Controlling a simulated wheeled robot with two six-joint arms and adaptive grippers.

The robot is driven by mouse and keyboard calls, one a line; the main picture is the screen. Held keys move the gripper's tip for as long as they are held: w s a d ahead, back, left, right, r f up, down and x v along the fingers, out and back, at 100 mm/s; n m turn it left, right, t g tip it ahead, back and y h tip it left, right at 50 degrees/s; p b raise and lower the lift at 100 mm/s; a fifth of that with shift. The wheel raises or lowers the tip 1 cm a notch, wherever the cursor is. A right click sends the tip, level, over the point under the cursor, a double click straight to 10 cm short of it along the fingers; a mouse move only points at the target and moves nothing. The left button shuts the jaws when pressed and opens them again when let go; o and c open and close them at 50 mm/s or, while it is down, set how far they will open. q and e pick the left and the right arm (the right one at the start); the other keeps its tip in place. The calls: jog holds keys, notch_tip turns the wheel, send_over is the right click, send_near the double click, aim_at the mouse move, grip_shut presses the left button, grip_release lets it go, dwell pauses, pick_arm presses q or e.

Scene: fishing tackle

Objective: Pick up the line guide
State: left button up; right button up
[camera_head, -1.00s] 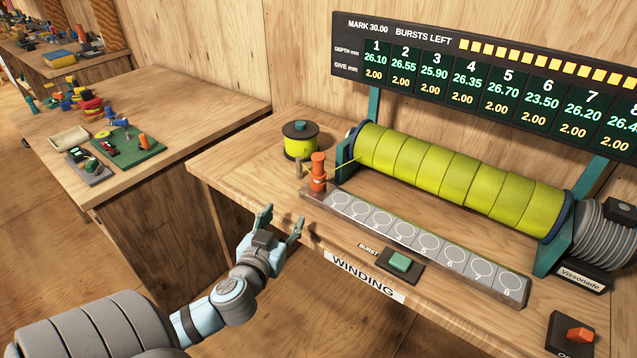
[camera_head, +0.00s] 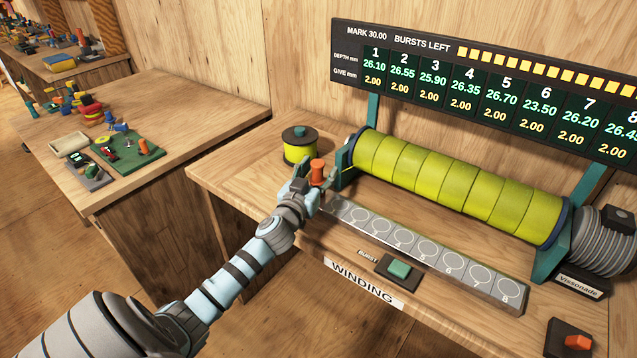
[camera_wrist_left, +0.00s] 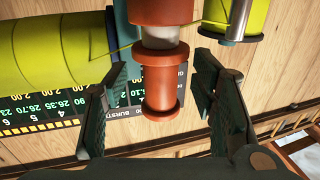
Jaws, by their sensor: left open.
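The line guide is an orange post (camera_head: 317,172) at the left end of the grey numbered rail (camera_head: 430,250). In the left wrist view the orange guide (camera_wrist_left: 160,82) shows large, with a pale ring between its orange parts and a yellow line running to it. My left gripper (camera_head: 318,178) is open at the guide. In the left wrist view the open fingers (camera_wrist_left: 162,105) stand on both sides of the guide's knob, with a gap visible on each side. The guide's lower part is hidden by the gripper in the head view. My right gripper is not in view.
A wide yellow drum (camera_head: 450,185) lies behind the rail, below a dark readout board (camera_head: 480,75). A small yellow spool (camera_head: 299,147) stands left of the drum. A green button (camera_head: 399,270) sits in front of the rail. Bare bench top lies left of the spool.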

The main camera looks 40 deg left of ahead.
pick_arm(q)
jog(key=shift+s, duration=0.1)
grip_shut()
jog(key=shift+r, duration=0.1)
